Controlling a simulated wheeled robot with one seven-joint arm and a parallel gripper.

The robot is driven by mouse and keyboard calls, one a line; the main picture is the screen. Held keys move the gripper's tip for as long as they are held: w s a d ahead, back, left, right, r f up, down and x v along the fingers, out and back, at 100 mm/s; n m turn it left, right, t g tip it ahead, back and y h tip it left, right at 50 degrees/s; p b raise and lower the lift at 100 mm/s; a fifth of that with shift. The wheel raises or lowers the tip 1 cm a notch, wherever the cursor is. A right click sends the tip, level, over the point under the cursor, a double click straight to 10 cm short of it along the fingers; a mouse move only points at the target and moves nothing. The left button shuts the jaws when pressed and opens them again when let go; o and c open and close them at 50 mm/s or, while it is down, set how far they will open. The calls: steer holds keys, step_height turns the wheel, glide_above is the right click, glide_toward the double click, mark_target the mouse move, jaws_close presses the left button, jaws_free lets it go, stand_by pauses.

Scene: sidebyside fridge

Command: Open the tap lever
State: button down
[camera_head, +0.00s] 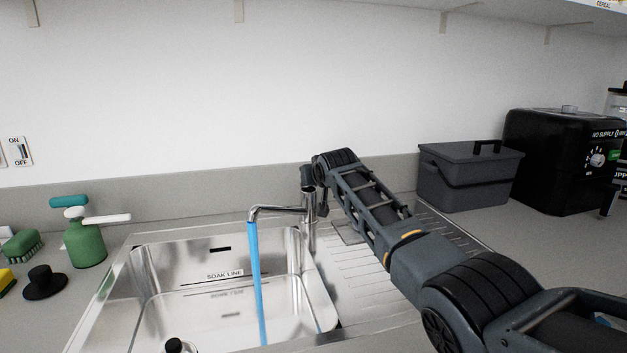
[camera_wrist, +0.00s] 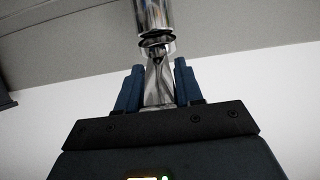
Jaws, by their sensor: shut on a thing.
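The chrome tap (camera_head: 309,228) stands at the back right of the sink, its spout reaching left over the basin. A blue stream of water (camera_head: 255,280) runs from the spout down into the sink. My gripper (camera_wrist: 159,70) is shut on the tap lever (camera_wrist: 157,85), with one blue finger on each side of it in the wrist view. The tap body (camera_wrist: 154,18) rises beyond the lever there. In the head view my arm comes from the lower right to the top of the tap and hides the lever.
The steel sink (camera_head: 140,290) has a ribbed drainboard (camera_head: 350,275) under my arm. A green soap bottle (camera_head: 86,243), green brush (camera_head: 22,245) and black plug (camera_head: 44,283) lie left. A grey bin (camera_head: 468,180) and black appliance (camera_head: 562,160) stand right. A shelf (camera_head: 340,8) runs overhead.

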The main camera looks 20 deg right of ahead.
steer(key=c, duration=0.8)
jaws_free()
steer(key=shift+s+r, duration=0.1)
steer(key=v, duration=0.7)
steer(key=shift+s+r, duration=0.15)
steer(key=shift+s, duration=0.2)
